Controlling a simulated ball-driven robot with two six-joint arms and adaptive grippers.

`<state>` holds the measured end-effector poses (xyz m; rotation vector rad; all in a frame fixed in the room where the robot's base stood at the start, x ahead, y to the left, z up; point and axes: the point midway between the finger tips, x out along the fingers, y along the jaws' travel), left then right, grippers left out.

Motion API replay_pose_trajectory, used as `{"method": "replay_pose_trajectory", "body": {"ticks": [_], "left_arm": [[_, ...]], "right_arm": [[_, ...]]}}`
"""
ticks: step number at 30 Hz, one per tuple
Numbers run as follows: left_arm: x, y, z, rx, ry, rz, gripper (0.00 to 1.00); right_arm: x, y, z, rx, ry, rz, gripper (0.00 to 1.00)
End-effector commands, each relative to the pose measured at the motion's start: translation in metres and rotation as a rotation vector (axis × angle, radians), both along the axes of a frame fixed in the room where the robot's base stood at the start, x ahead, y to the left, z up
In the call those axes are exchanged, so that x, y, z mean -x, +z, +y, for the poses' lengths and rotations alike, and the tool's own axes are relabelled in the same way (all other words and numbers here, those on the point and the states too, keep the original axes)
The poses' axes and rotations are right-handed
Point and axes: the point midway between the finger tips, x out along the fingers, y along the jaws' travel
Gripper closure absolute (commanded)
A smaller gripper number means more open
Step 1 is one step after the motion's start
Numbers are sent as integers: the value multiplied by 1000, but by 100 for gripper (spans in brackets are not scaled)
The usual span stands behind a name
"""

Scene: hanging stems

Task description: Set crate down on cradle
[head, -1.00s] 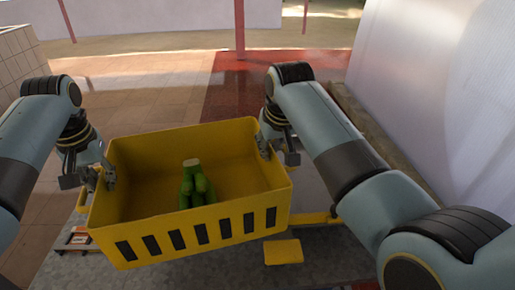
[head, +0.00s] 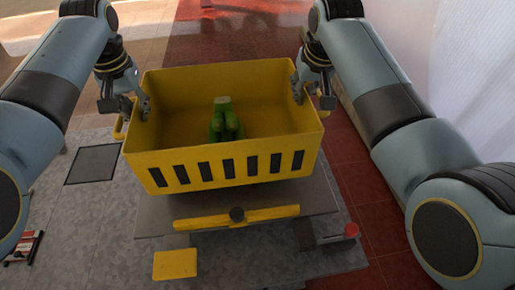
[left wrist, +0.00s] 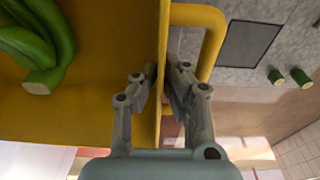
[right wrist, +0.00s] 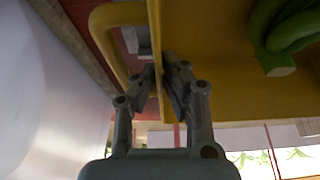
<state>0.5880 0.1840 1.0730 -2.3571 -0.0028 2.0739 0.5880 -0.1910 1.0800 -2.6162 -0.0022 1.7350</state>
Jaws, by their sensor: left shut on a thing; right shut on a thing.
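The yellow crate (head: 230,165) hangs level between my two grippers in the head view, with a bunch of green bananas (head: 226,122) in it. My left gripper (head: 143,108) is shut on the crate's left wall; the left wrist view shows its fingers (left wrist: 162,88) on both sides of the wall. My right gripper (head: 299,92) is shut on the right wall, and its fingers (right wrist: 161,82) show in the right wrist view. Below the crate is a grey platform with a yellow bar (head: 270,214), which may be the cradle. Whether the crate touches it is hidden.
A yellow pad (head: 175,264) lies in front of the platform. A dark square plate (head: 93,164) is on the grey surface at left, and a red-and-white item (head: 24,246) lies near front left. Two cut green pieces (left wrist: 288,77) show in the left wrist view. A pale wall (head: 440,80) stands at right.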

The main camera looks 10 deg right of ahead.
Motion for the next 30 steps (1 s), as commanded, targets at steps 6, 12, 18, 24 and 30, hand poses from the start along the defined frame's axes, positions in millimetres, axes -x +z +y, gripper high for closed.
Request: {"method": "replay_pose_trajectory", "body": {"ticks": [6,12,18,24,30], "left_arm": [[-1,1,1,-2,1,-3,100],[-1,1,1,-2,1,-3,100],[-1,-1,1,-2,1,-3,100],[-1,-10,1,-1,1,-3,100],[-1,-22,1,-1,1,-2,100]], "right_arm": [[-1,2,0,-1,0,-3,100],[-1,2,0,0,0,-4,100],[-1,-1,0,0,0,-4,100],[-1,-9,0,0,0,-3,100],[-1,-22,0,0,0,-3,100]]}}
